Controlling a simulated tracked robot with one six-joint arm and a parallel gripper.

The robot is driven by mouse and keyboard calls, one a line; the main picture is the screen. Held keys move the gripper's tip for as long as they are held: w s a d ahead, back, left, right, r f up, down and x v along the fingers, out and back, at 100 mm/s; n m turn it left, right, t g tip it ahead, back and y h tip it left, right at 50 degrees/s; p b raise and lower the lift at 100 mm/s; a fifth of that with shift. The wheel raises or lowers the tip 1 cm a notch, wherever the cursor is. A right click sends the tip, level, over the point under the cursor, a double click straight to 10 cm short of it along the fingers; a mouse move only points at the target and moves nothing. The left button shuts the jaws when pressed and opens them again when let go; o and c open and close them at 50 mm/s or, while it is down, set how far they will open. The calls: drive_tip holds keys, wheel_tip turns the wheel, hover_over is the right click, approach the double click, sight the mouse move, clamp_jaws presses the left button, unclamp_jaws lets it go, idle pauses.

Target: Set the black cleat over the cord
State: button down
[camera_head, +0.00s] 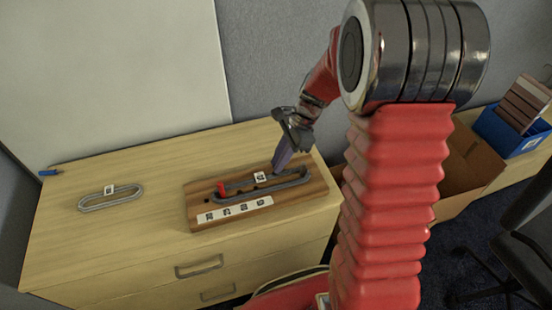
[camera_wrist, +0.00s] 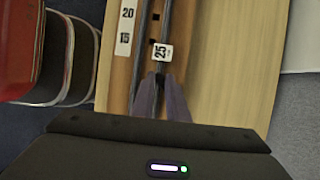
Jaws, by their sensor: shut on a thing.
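The dark grey cord (camera_head: 236,208) forms a long loop on a wooden board (camera_head: 196,220), around a red piece (camera_head: 222,189) at its left end. My gripper (camera_head: 278,166) points down at the back strand near the tag. I cannot make out a separate black cleat; the fingers may hide part of that area.
A number strip (camera_head: 235,210) lies along the board's front. A second, tagged cord loop (camera_head: 94,205) lies on the wooden table (camera_head: 135,160) at left. A blue pen (camera_head: 48,173) is at the far left corner. Cardboard (camera_head: 470,160) and blue boxes (camera_head: 502,134) stand at right.

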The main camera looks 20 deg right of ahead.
drive_tip(key=n, duration=0.2)
drive_tip(key=d+n+g, duration=0.1)
drive_tip(key=shift+s+d+n, duration=0.15)
drive_tip(key=shift+s+n, duration=0.05)
drive_tip(key=shift+n, duration=0.2)
drive_tip(key=shift+d+n+g+h, duration=0.3)
drive_tip(key=shift+n+g, duration=0.1)
drive_tip(key=shift+n, duration=0.45)
drive_tip(key=shift+d+n+g+h, duration=0.2)
drive_tip(key=shift+d+n+g, duration=0.15)
drive_tip(key=shift+n, duration=0.5)
drive_tip(key=c, duration=1.7)
unclamp_jaws()
drive_tip(key=shift+s, duration=0.1)
drive_tip(key=shift+c, duration=0.2)
drive_tip(key=shift+r, duration=0.1)
drive_tip(key=v, duration=1.3)
drive_tip(key=shift+r, duration=0.2)
drive_tip(key=shift+d, duration=0.1)
